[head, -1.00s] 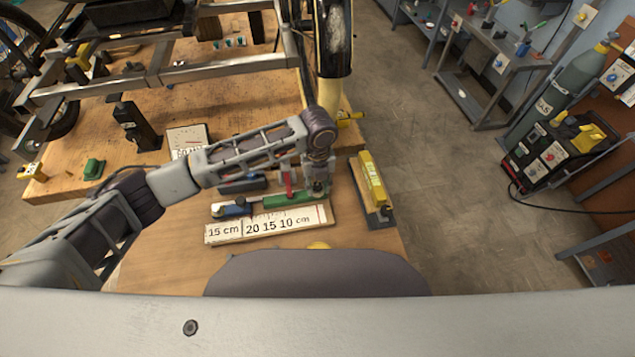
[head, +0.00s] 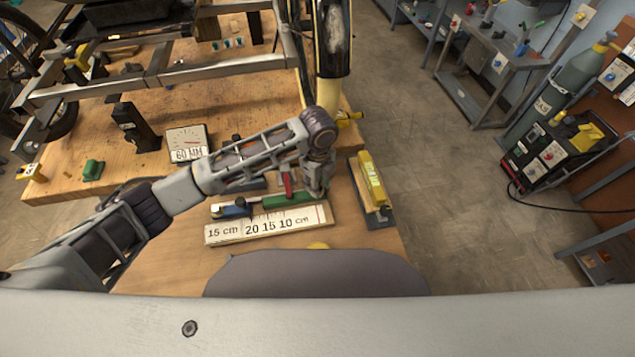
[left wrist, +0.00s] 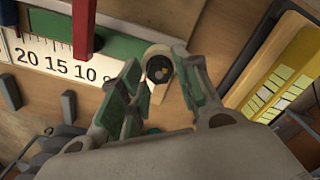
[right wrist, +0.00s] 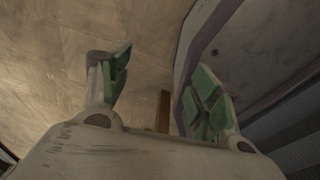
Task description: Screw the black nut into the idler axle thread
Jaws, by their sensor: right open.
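My left gripper (head: 316,190) points down at the right end of the green block beside the scale board. In the left wrist view, its green-padded fingers (left wrist: 156,62) stand on either side of a small round piece with a pale rim and a dark centre (left wrist: 158,70). I cannot tell whether the pads press on it, or whether the dark centre is the black nut. I cannot make out the idler axle thread. My right gripper (right wrist: 155,85) shows only in the right wrist view, its green-padded fingers wide apart with nothing between them.
The scale board (head: 225,234) lies along the table front, the green block (head: 288,198) behind it. A yellow level-like tool (head: 373,180) stands right of them, near the table's right edge. A 60 MM gauge (head: 187,143) and the metal trike frame (head: 190,73) are behind.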

